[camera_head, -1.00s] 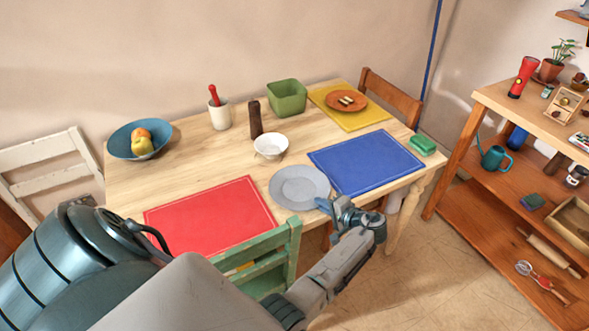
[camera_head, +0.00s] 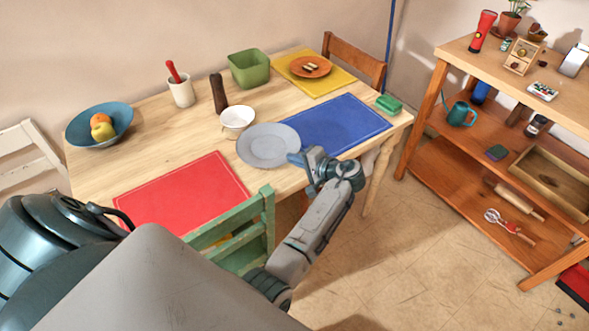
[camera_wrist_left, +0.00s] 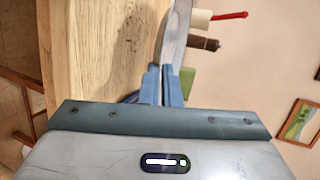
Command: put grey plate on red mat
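The grey plate (camera_head: 268,146) is roughly level and seems held slightly above the table, between the red and blue mats, overlapping the blue mat's near-left corner in the head view. My left gripper (camera_head: 299,159) is shut on its near right rim. In the left wrist view the plate (camera_wrist_left: 175,38) shows edge-on at the blue fingers (camera_wrist_left: 161,84). The red mat (camera_head: 178,190) lies flat and bare at the table's near left; the green chair hides a little of its right corner. My right gripper is not in view.
A white bowl (camera_head: 237,118) stands close behind the plate. The blue mat (camera_head: 338,124) is at right. A green chair (camera_head: 235,233) stands at the near edge, its back rising beside the red mat. A fruit bowl (camera_head: 86,137) is at far left.

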